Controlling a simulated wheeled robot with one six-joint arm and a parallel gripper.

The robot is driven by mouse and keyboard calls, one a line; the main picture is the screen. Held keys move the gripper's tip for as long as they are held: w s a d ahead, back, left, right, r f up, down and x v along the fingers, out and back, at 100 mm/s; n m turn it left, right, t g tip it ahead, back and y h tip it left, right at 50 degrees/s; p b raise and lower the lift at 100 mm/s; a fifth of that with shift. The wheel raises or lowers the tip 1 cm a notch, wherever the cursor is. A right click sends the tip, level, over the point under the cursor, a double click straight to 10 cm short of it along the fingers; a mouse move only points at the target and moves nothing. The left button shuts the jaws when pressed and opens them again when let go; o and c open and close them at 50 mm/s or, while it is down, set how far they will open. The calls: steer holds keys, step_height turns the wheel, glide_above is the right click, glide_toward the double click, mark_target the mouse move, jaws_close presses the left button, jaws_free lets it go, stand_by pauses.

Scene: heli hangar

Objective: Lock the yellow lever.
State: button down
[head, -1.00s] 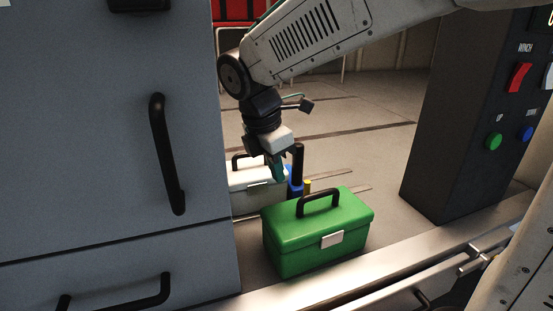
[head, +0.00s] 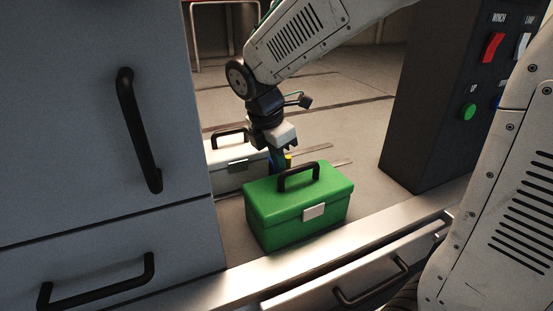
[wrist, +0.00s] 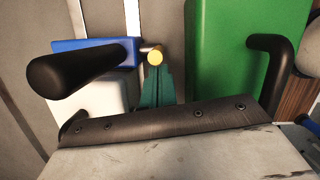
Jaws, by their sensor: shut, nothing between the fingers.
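A small yellow part (head: 288,160), likely the yellow lever, shows just behind the green toolbox in the head view. In the wrist view its round yellow end (wrist: 155,56) sits at the right edge of a blue block (wrist: 120,48). A thick black grip (wrist: 75,72) stands up from near the blue block toward the wrist camera. My gripper (head: 277,158) points down with teal fingers shut and empty. In the wrist view the fingers (wrist: 155,85) end right by the yellow end; I cannot tell whether they touch. In the head view my gripper hides most of the blue block and the black grip.
The green toolbox (head: 297,212) with a black handle stands in front of my gripper, very close. A white case (head: 226,172) stands to the left. A grey drawer cabinet (head: 90,100) fills the left side. A dark control panel (head: 428,120) stands right.

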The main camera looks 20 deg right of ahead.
steer(key=shift+d+r, duration=0.15)
steer(key=shift+d, duration=0.35)
steer(key=shift+a, duration=0.1)
steer(key=shift+a+f, duration=0.25)
steer(key=shift+a, duration=0.45)
steer(key=s+a+r, duration=0.1)
steer(key=a+r, duration=0.5)
steer(key=r, duration=0.3)
steer(key=shift+r, duration=0.35)
steer(key=shift+s+a, duration=0.1)
